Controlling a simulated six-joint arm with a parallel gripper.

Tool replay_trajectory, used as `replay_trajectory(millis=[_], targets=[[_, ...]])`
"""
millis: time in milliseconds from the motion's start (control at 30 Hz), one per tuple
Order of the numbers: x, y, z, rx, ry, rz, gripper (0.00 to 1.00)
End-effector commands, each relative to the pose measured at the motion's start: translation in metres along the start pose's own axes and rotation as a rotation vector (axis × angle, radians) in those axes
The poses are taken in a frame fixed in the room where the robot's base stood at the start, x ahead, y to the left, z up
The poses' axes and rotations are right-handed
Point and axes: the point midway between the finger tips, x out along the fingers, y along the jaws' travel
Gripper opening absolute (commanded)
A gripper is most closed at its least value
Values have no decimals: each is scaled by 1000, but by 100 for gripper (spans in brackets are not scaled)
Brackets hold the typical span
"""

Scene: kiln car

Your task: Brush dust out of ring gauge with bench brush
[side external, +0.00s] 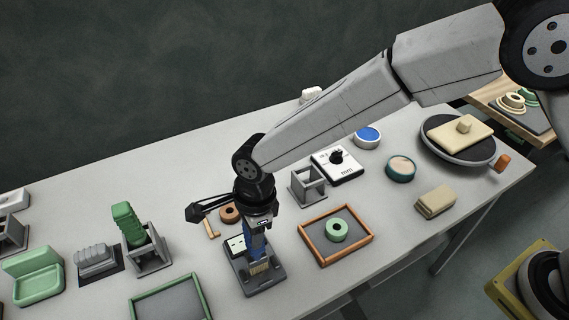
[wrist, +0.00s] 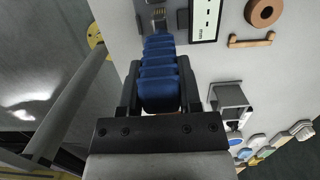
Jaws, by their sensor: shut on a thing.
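My gripper (side external: 258,222) is shut on the blue ridged handle of a brush, which I take as the bench brush (side external: 256,245). The brush is upright, its lower end at a dark grey stand (side external: 270,283); I cannot tell whether it is clear of it. In the wrist view the blue handle (wrist: 158,78) lies between the two fingers. A green ring (side external: 337,231) lies flat inside a wooden-rimmed tray (side external: 371,236), right of my gripper. An orange-brown ring (side external: 229,214) lies behind my gripper. I cannot tell which ring is the gauge, and no dust is discernible.
A green-handled tool (side external: 127,222) stands at left, near a green-rimmed tray (side external: 137,309). A round dark turntable (side external: 457,151) is at right.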

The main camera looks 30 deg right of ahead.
Motion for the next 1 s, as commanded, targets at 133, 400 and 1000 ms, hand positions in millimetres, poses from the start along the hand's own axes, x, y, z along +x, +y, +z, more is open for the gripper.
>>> replay_trajectory(millis=[133,400,1000], targets=[[1,5,-1,1,2,3,0],[1,6,-1,1,3,5,0],[1,19,-1,1,3,6,0]])
